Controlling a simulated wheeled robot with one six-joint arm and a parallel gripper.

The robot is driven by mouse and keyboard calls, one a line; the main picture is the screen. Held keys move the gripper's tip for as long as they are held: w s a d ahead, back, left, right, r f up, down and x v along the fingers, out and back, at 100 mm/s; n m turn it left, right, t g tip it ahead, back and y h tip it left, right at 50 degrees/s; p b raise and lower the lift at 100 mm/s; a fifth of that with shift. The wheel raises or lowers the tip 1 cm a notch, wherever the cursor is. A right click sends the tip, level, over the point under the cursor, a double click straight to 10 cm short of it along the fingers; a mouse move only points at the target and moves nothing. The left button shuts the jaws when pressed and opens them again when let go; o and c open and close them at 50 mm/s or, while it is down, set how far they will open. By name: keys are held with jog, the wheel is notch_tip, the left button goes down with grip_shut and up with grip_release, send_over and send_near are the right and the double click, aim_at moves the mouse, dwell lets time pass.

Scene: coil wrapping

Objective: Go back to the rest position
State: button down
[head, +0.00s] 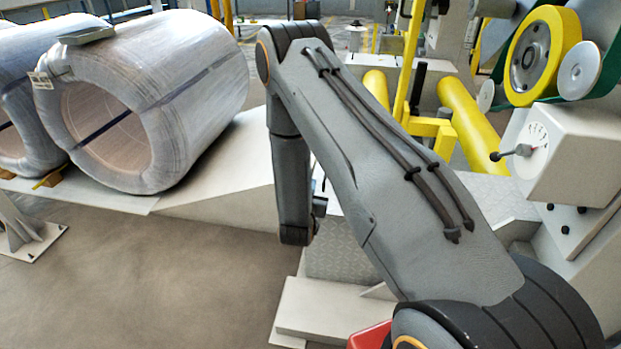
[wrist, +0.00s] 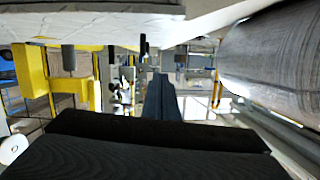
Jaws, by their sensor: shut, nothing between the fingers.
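My arm reaches up and over in the head view, and its wrist end hangs beside a grey sloped platform. My gripper (wrist: 158,132) shows as dark, partly ribbed parts across the bottom of the wrist view. It is shut and empty. Its fingertips are not clearly visible in the head view, where my arm links hide part of that area. A large wrapped coil (head: 185,95) lies on its side to the left of my arm, apart from it. A coil's curved side also shows at the right of the wrist view (wrist: 275,60).
Another wrapped coil (head: 22,95) lies at the far left. A yellow wheel (head: 541,56), a white box with a dial (head: 569,156) and a yellow roller (head: 470,125) stand at the right. The floor (head: 190,250) at lower left is largely clear.

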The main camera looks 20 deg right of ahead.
jog(key=shift+s+a+r, duration=0.1)
jog(key=shift+s+a, duration=0.05)
jog(key=s+a+r+n+g+y, duration=0.2)
jog(key=s+a+r+g+y, duration=0.15)
jog(key=a+r, duration=0.3)
jog(key=s+a+r+n+g+y, duration=0.2)
jog(key=a+r+y, duration=0.2)
jog(key=a+r, duration=0.25)
jog(key=s+r+n+g, duration=0.2)
jog(key=s+r+g, duration=0.35)
jog(key=s, duration=1.05)
jog(key=s+r+n+g, duration=0.25)
jog(key=s+r, duration=0.55)
jog(key=s, duration=0.7)
jog(key=d+r+m+p, duration=0.1)
jog(key=d+r+p, duration=0.4)
jog(key=p, duration=0.8)
jog(key=shift+s+d+r, duration=0.2)
jog(key=shift+d+r, duration=0.05)
jog(key=shift+r, duration=0.4)
jog(key=shift+d+m, duration=0.1)
jog(key=shift+m, duration=0.25)
